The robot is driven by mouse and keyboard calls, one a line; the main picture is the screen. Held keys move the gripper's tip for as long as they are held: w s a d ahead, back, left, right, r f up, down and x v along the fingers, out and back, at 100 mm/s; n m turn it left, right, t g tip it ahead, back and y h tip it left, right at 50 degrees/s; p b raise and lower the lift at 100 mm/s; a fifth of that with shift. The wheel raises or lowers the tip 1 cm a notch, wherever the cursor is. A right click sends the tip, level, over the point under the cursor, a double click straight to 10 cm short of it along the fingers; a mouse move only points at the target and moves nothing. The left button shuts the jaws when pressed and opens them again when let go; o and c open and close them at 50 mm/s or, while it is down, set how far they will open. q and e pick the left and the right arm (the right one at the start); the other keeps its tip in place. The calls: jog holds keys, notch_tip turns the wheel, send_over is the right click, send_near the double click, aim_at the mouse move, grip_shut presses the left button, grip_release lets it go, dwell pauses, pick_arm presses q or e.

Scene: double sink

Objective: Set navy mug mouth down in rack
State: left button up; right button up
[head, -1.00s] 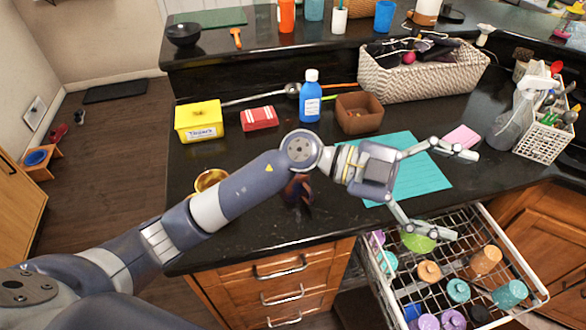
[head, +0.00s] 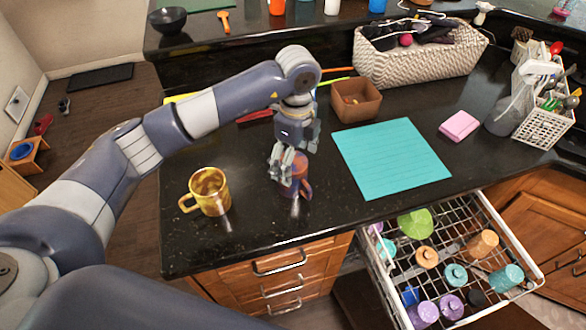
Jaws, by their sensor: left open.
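A dark mug (head: 302,188), navy to purplish with reddish tones, stands on the black counter near its front edge, and its top is partly hidden by my left gripper (head: 284,166). The gripper points down at the mug with its fingers open. I cannot tell whether the fingers touch the mug. The white wire rack (head: 484,207) is pulled out at the lower right, below counter height, and holds several cups and containers. My right gripper is not in view.
A gold mug (head: 210,192) stands left of the dark mug. A teal mat (head: 390,158) lies to the right, with a pink sponge (head: 459,125) beyond it. A brown box (head: 356,101) and woven basket (head: 420,55) stand behind. The rack's nearest left corner looks crowded.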

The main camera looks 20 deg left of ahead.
pick_arm(q)
jog(key=f+p, duration=0.1)
jog(key=f, duration=0.2)
jog(key=f+p, duration=0.1)
jog(key=f, duration=0.1)
jog(key=shift+s+f+p, duration=0.25)
jog(key=shift+s+p, duration=0.1)
jog(key=shift+s, duration=0.05)
jog(key=shift+f, duration=0.25)
jog(key=c, duration=1.3)
jog(key=shift+c, duration=0.8)
jog(key=shift+w+r, duration=0.1)
jog(key=shift+r, duration=0.05)
